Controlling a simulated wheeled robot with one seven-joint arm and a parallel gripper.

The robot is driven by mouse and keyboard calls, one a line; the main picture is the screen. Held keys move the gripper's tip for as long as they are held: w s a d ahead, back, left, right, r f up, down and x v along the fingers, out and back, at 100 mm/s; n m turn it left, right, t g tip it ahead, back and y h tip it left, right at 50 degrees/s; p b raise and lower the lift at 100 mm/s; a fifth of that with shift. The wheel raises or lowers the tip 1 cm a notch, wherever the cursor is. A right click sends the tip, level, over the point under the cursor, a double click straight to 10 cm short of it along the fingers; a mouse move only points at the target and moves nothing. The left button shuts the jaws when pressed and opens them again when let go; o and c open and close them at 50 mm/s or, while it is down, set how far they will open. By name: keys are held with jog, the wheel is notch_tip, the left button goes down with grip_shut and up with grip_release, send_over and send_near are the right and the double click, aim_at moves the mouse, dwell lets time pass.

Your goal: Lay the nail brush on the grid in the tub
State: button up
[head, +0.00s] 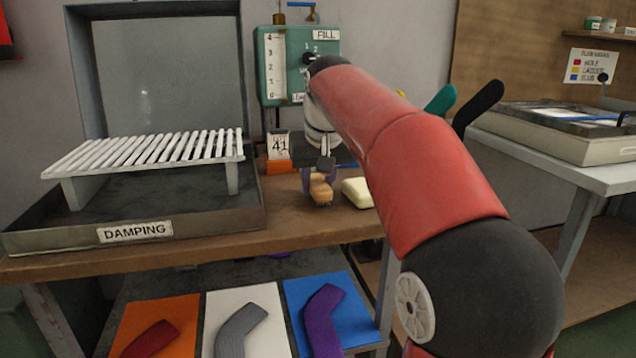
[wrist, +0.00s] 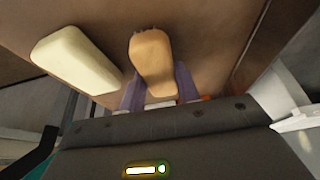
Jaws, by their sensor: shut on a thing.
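The nail brush (head: 320,190) has a light wooden body and is held between the fingers of my gripper (head: 316,180). In the wrist view the brush (wrist: 152,62) sits between two purple-grey fingers, with dark bristles just showing at its far end. It is over the wooden bench, right of the tub; I cannot tell whether it touches the bench top. The grey tub (head: 190,228), labelled DAMPING, stands at the left. The white slatted grid (head: 140,150) stands raised on legs inside it and is empty.
A cream soap-like block (head: 357,192) lies just right of the brush, also in the wrist view (wrist: 75,60). An orange stand with a card marked 41 (head: 279,150) is between tub and gripper. A green FILL panel (head: 290,65) is behind. Coloured boards with socks (head: 325,315) lie below.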

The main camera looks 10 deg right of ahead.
jog(key=o, duration=0.5)
jog(key=shift+f, duration=0.15)
jog(key=o, duration=0.5)
jog(key=shift+r, duration=0.3)
jog(key=shift+p+v, duration=1.6)
jog(key=shift+v, duration=4.3)
